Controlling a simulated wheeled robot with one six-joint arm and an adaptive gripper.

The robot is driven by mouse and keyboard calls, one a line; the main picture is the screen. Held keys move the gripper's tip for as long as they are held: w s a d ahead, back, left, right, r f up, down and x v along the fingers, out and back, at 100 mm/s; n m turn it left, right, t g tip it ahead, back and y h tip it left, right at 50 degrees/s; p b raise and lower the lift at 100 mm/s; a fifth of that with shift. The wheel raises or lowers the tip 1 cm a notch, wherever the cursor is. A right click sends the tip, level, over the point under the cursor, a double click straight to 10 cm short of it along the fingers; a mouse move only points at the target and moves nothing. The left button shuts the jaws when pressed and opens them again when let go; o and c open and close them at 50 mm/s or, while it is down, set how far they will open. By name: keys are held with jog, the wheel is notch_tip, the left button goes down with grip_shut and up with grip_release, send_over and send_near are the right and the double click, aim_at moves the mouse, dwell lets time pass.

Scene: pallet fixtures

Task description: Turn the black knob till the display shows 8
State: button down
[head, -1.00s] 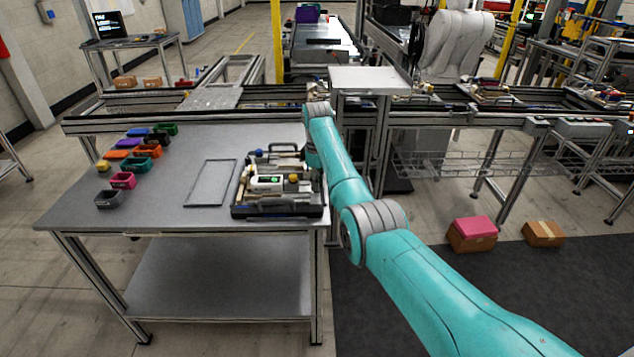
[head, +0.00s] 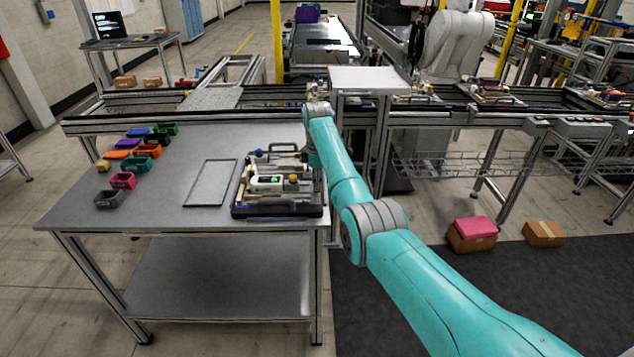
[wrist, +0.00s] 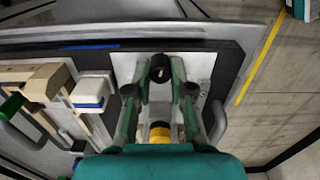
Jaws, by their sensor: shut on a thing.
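The black knob (wrist: 160,71) sits on a light plate in the wrist view, with a pale mark on its face. My gripper (wrist: 160,64) is shut on it, with one green finger at each side. In the head view the dark pallet fixture (head: 275,212) lies at the right end of the grey table, and my arm reaches its right side. The knob and fingertips are hard to make out there. A small green-lit spot (head: 274,178) shows on a white unit of the fixture. No figure on a display can be read.
A yellow round part (wrist: 160,132) lies below the knob in the wrist view. A white and blue block (wrist: 90,92) and wooden pieces (wrist: 35,78) are at the left. Several coloured bins (head: 122,180) stand on the table's left. An empty frame (head: 210,183) lies between.

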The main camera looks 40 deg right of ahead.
jog(key=c, duration=1)
grip_release()
jog(key=shift+r, duration=0.1)
notch_tip(320, 180, up, 12)
jog(key=shift+f, duration=0.1)
